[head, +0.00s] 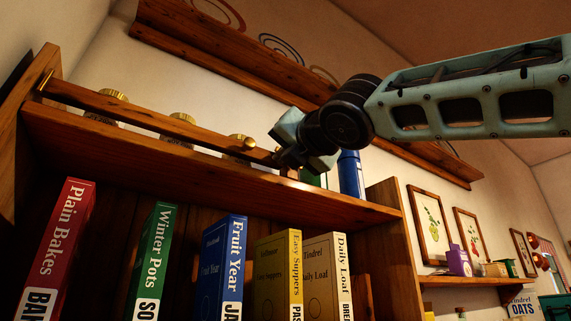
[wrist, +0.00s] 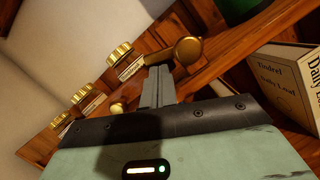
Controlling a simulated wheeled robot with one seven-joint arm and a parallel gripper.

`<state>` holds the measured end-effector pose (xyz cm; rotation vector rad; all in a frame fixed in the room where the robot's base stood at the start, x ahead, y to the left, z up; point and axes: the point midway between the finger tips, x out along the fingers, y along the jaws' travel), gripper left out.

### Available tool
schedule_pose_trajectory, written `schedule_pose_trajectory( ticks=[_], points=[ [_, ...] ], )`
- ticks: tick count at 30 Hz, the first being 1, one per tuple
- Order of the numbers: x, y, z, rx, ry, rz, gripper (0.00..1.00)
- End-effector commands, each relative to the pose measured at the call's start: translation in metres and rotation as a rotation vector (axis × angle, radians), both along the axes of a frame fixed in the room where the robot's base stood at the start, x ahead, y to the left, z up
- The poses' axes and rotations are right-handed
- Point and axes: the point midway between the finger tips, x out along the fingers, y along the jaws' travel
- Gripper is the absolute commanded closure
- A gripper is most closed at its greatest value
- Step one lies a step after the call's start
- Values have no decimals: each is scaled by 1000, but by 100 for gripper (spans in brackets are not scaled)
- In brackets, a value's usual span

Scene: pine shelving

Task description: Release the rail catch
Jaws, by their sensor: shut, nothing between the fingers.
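A wooden rail (head: 150,120) runs along the front of the upper shelf, with a small brass knob (head: 249,143) on it. The small knob also shows in the wrist view (wrist: 117,107). My gripper (head: 282,160) is at that right end. In the wrist view its fingers (wrist: 159,72) are shut and empty, with their tips just beside the brass piece. I cannot tell whether they touch it.
Several brass-lidded jars (head: 182,118) stand behind the rail. Books, including Daily Loaf (head: 343,270), stand below. A wall shelf (head: 215,45) runs above and behind my arm.

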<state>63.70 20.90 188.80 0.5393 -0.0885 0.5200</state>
Motion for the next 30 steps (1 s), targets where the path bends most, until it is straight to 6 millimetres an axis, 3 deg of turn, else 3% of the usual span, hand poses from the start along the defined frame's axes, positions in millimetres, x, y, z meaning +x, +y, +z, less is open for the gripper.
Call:
schedule_pose_trajectory(
  ticks=[30],
  points=[
    [6,-9,40,761,513,-1,100]
  ],
)
